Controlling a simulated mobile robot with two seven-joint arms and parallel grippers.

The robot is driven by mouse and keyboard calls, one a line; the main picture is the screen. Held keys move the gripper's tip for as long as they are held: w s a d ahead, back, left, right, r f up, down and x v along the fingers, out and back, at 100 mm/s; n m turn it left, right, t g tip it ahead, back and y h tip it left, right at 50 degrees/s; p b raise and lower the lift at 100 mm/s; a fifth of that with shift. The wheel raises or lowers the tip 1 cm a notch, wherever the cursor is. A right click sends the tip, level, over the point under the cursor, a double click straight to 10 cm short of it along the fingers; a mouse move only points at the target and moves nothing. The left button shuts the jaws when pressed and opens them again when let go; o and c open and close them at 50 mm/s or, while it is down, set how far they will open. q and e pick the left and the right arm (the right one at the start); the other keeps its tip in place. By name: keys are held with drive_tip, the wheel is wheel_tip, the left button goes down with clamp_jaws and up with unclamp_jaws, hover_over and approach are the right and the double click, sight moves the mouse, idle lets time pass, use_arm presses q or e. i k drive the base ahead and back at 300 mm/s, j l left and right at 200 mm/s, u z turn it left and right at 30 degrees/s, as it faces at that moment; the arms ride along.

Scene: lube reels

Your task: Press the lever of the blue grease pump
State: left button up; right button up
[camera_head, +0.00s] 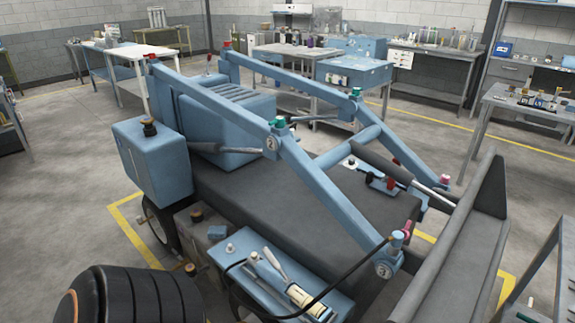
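A blue unit that looks like the grease pump (252,243) sits low at the front side of the blue loader machine. A thin pale lever (274,263) slants up from its top, beside a cream and metal cylinder (304,297). A black hose (352,262) runs from it up toward the loader arm's front joint.
The loader's blue arms (325,195) and grey bucket (455,245) stand behind and right of the pump. Yellow lines (132,238) mark the floor. Workbenches (430,70) stand at the back.

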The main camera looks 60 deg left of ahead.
sight(266, 252)
drive_tip(key=u, duration=1.9)
drive_tip(key=i+j+z, duration=0.15)
drive_tip(key=z, duration=0.3)
drive_tip(key=i+j+z, duration=0.1)
drive_tip(key=j+z, duration=0.15)
drive_tip(key=z, duration=0.15)
drive_tip(key=i+j+z, duration=0.1)
drive_tip(key=j+z, duration=0.15)
drive_tip(key=z, duration=0.2)
